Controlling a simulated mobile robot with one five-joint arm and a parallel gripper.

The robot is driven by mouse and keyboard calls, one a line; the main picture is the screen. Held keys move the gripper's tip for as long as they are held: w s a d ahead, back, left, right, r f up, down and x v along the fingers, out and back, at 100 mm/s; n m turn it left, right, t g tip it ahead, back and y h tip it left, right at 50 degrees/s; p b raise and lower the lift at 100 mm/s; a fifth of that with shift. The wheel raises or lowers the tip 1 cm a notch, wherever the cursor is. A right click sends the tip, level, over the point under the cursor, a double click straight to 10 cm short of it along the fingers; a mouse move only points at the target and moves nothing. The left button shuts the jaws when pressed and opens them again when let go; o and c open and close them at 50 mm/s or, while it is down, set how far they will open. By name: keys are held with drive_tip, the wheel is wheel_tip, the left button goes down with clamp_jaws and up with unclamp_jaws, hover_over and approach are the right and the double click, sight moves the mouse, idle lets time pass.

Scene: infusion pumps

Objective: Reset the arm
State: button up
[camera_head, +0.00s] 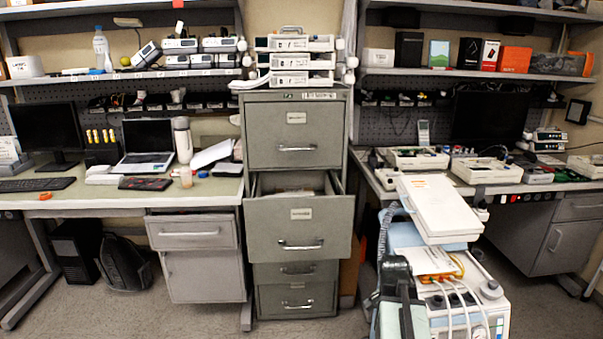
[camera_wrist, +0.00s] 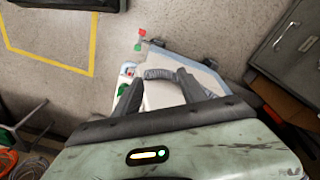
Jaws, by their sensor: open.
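My gripper (camera_wrist: 162,92) shows in the wrist view with its two dark fingers spread apart. No object is visibly clamped between them. Beyond the fingers is a white and pale blue machine (camera_wrist: 160,95) with a grey ribbed hose or handle; the gripper body hides part of it, and I cannot tell if the fingers touch it. In the head view, a grey-green and black part of my arm (camera_head: 400,300) seems to stand at the lower right. I cannot make out the fingertips there.
A white medical machine (camera_head: 465,305) with cables stands at the lower right, with a flat white box (camera_head: 438,205) above it. A grey filing cabinet (camera_head: 297,130) has one drawer (camera_head: 299,230) pulled out. Benches stand on both sides. Yellow floor tape (camera_wrist: 45,58) borders clear floor.

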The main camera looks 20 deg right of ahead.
drive_tip(key=w+a+f+n+y+b, duration=0.1)
drive_tip(key=w+a+f+n+b, duration=0.15)
drive_tip(key=a+n, duration=0.85)
drive_tip(key=w+a+f+n+b, duration=0.1)
drive_tip(key=w+a+f+n, duration=0.2)
drive_tip(key=a, duration=1.5)
wheel_tip(320, 180, up, 17)
drive_tip(key=p, duration=1.6)
drive_tip(key=shift+a+r, duration=0.2)
drive_tip(key=shift+a, duration=0.2)
drive_tip(key=shift+w+d, duration=0.1)
